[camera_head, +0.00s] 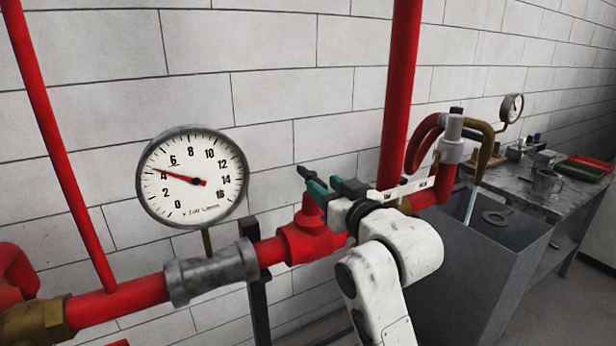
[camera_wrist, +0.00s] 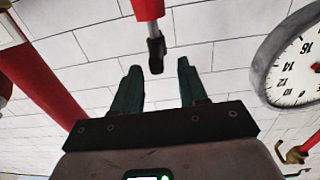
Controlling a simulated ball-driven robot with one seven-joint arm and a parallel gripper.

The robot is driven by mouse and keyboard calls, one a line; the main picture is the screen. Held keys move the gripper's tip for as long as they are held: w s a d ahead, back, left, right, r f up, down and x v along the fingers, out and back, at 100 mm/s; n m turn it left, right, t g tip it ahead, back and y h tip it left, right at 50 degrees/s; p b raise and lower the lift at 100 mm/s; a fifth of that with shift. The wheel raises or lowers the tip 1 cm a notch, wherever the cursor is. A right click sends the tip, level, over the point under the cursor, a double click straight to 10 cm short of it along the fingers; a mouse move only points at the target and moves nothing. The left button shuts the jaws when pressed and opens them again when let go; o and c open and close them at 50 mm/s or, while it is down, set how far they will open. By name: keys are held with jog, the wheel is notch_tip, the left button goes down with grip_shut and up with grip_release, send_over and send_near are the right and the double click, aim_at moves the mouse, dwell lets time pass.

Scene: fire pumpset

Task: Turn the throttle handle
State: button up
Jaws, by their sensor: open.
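The throttle handle (camera_wrist: 156,52) is a small black grip on a thin metal stem that comes out of a red fitting (camera_wrist: 148,8) in the wrist view. In the head view, a small black end (camera_head: 304,173) shows just past my fingertips, above the red pipe tee (camera_head: 309,238). My gripper (camera_head: 325,184) is open, with green fingers, and reaches in from the right over the tee. In the wrist view, my gripper (camera_wrist: 159,68) has its two fingers apart, with the handle between and just beyond the tips. I see no contact with it.
A round pressure gauge (camera_head: 193,178) stands left of the tee, its needle near 4. A vertical red pipe (camera_head: 400,90) rises behind my arm. A grey metal tank (camera_head: 478,265) and a cluttered workbench (camera_head: 560,205) are at the right. A white brick wall is behind.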

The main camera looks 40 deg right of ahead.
aim_at(314, 176)
jog(key=x, duration=0.6)
jog(key=shift+p, duration=0.3)
grip_shut()
